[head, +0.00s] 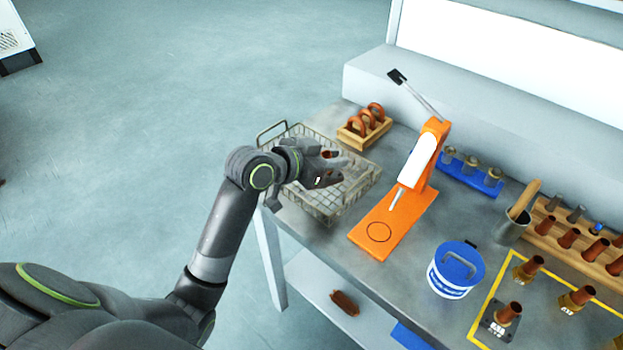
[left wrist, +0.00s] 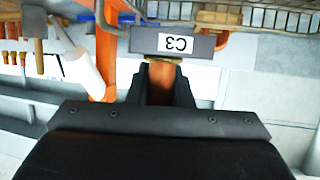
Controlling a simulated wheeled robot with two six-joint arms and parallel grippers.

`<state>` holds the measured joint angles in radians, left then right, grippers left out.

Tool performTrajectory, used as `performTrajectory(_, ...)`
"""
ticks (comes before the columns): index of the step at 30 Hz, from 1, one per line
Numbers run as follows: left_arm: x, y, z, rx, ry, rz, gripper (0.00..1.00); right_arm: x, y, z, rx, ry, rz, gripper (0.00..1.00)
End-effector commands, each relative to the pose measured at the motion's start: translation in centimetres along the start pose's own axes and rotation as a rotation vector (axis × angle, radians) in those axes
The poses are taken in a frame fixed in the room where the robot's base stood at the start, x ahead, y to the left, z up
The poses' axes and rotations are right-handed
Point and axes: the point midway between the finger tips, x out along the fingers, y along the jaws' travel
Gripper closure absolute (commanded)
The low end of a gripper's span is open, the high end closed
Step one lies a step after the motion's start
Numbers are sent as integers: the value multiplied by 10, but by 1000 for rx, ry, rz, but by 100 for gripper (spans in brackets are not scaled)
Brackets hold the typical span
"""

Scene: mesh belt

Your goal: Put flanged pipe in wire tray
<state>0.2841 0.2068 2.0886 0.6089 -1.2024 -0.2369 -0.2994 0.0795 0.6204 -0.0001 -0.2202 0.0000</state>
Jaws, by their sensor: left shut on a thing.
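The wire tray (head: 328,207) is a rectangular metal mesh basket at the table's left end; its mesh also shows along the top of the left wrist view (left wrist: 272,17). My left gripper (head: 328,168) is over the tray. In the left wrist view its fingers (left wrist: 162,85) are shut on the copper pipe of the flanged pipe (left wrist: 160,92), whose dark square flange (left wrist: 146,42) carries a white C3 label. In the head view the gripper mostly hides the held pipe. I cannot tell whether the pipe touches the tray. My right gripper is not in view.
A wooden rack with copper rings (head: 365,127) stands just behind the tray. An orange stand (head: 388,228) is to its right.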

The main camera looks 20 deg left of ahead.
Motion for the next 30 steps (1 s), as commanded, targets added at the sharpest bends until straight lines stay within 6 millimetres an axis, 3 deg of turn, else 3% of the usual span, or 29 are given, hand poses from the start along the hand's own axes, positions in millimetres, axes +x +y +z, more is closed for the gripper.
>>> performTrajectory(3, 19, -6, -20, 6, 5, 2, 100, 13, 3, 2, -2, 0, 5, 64)
performTrajectory(10, 34, -10, -40, 5, 0, 4, 100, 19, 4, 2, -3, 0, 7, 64)
performTrajectory(19, 52, -10, 3, 2, -4, 4, 100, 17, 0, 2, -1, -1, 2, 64)
performTrajectory(30, 66, -10, 38, 3, -4, 3, 100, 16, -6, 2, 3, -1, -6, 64)
